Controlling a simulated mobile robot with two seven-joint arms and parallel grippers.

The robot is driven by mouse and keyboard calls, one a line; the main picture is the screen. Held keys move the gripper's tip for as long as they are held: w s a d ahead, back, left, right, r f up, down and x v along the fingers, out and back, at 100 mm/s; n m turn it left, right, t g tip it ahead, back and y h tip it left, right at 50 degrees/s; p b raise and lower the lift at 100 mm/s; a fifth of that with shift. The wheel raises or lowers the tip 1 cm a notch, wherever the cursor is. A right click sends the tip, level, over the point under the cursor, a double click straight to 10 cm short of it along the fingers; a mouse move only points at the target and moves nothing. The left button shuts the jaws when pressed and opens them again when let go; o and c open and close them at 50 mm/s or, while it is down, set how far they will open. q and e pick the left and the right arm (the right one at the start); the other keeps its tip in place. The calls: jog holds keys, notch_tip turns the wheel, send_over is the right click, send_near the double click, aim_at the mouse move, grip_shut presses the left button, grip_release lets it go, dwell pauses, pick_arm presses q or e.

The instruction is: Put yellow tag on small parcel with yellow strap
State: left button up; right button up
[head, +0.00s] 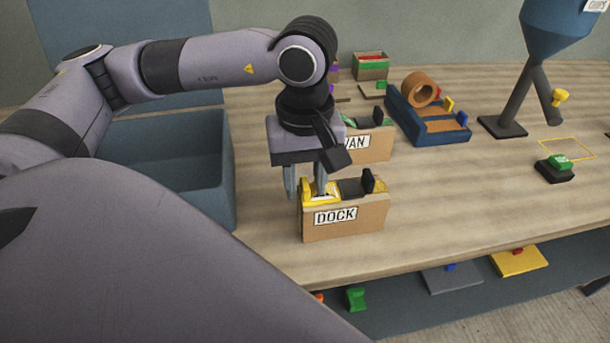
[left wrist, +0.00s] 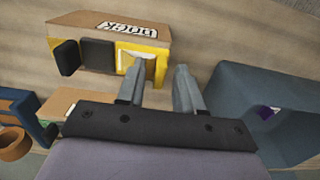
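A cardboard parcel marked DOCK (head: 344,222) stands at the front of the table; it also shows in the left wrist view (left wrist: 97,27). A yellow piece (head: 328,197) lies at its left end on top; I cannot tell whether it is the tag or the strap. My left gripper (head: 306,194) points down over that end, fingers apart. In the left wrist view one finger reaches over the yellow area (left wrist: 150,33) and the other is beside the box. Nothing shows clearly held; the fingers partly hide the yellow part. My right gripper is not in view.
A VAN box (head: 372,147) stands just behind. A blue rack (head: 402,115) with a tape roll (head: 419,89) is behind right. A blue bin (head: 170,165) is at left. Right of DOCK the table is clear up to a green-knobbed black block (head: 555,170).

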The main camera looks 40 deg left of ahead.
aim_at(305, 183)
pick_arm(q)
jog(key=shift+r, duration=0.25)
notch_tip(305, 183, up, 12)
jog(key=shift+f, duration=0.1)
dwell(0.6)
